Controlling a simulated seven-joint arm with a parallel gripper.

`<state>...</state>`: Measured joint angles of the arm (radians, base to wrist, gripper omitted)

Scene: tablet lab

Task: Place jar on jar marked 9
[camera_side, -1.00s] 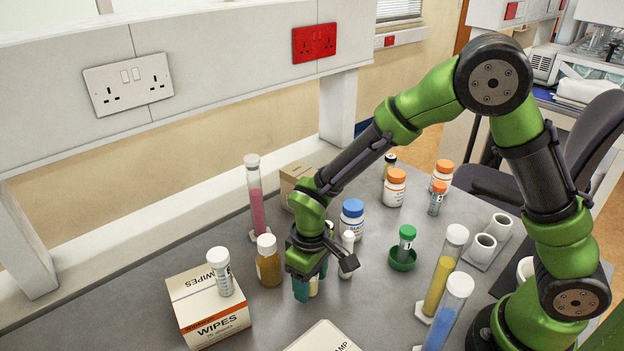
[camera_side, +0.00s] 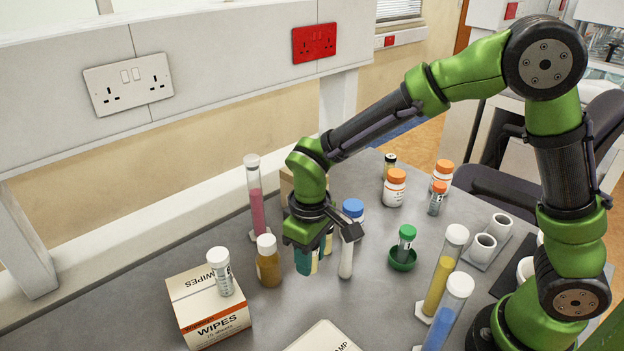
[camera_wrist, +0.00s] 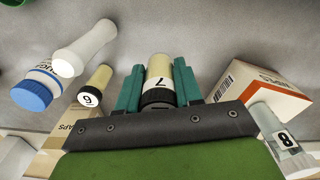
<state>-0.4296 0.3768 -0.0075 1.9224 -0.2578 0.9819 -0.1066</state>
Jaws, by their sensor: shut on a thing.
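My gripper (camera_side: 313,268) is shut on a small pale yellow jar with a black cap, the jar marked 7 (camera_wrist: 158,75). The teal fingers grip it from both sides, and it hangs upright above the bench. In the side view the held jar (camera_side: 314,264) is partly hidden by a finger. The jar marked 9 (camera_wrist: 99,80) is similar in look; its mark appears upside down, like a 6, in the wrist view. It stands to the left of the held jar there. In the side view a yellow strip (camera_side: 329,244) just right of the fingers seems to be it, mostly hidden.
A white pestle-like piece (camera_side: 346,260) and a blue-capped bottle (camera_side: 353,208) stand close on the right. An amber bottle (camera_side: 268,268) is close on the left. A wipes box (camera_side: 212,318) carries a white-capped jar marked 8 (camera_wrist: 268,122). Tall cylinders stand at the right.

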